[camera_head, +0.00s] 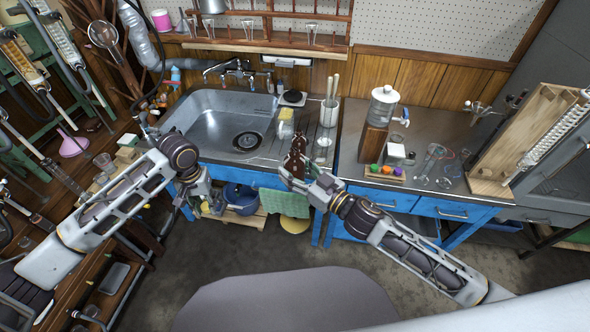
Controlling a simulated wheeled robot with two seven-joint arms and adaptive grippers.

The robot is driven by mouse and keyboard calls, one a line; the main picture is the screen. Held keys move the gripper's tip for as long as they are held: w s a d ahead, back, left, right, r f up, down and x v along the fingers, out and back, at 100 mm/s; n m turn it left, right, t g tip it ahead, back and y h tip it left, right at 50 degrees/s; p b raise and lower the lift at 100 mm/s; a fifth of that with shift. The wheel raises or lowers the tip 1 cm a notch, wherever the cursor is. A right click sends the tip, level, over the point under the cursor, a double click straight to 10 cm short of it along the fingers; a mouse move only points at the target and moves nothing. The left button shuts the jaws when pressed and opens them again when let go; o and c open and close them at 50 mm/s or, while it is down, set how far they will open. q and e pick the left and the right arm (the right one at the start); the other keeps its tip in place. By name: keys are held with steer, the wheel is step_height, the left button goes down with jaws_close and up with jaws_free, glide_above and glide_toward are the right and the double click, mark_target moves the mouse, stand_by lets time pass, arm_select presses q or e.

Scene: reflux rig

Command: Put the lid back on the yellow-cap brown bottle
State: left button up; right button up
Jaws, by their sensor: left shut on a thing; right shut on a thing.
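My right gripper (291,178) is shut on a dark brown bottle (296,151) and holds it up in front of the sink counter's edge. The bottle's top is too small to tell whether a lid is on it. My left gripper (188,200) is to the left and lower, in front of the sink cabinet, well apart from the bottle. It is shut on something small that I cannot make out. I cannot identify the yellow lid in this view.
A steel sink (212,123) lies behind my grippers. A yellow sponge (286,114) and a tool cup (329,112) stand right of it. A glass dispenser (382,105) and a tray of coloured balls (384,173) are on the right counter. Open floor lies in front.

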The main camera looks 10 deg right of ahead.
arm_select(q)
steer(key=shift+w+r, duration=0.35)
steer(key=w+d+r+m, duration=0.1)
steer(key=w+d+r, duration=0.2)
steer(key=d+r, duration=0.35)
steer(key=w+d+r+m, duration=0.1)
steer(key=w+d+r, duration=0.25)
steer(key=r, duration=0.65)
steer(key=w+d+r+m, duration=0.1)
steer(key=w+d+r, duration=0.2)
steer(key=d+r, duration=0.35)
steer(key=s+d+r+m, duration=0.2)
steer(key=s+d+r, duration=0.1)
steer(key=d+r, duration=0.65)
steer(key=s+d+f+m, duration=0.1)
steer(key=s+f+m, duration=0.2)
steer(key=s+f, duration=0.3)
steer(key=shift+d, duration=0.2)
steer(key=shift+s, duration=0.1)
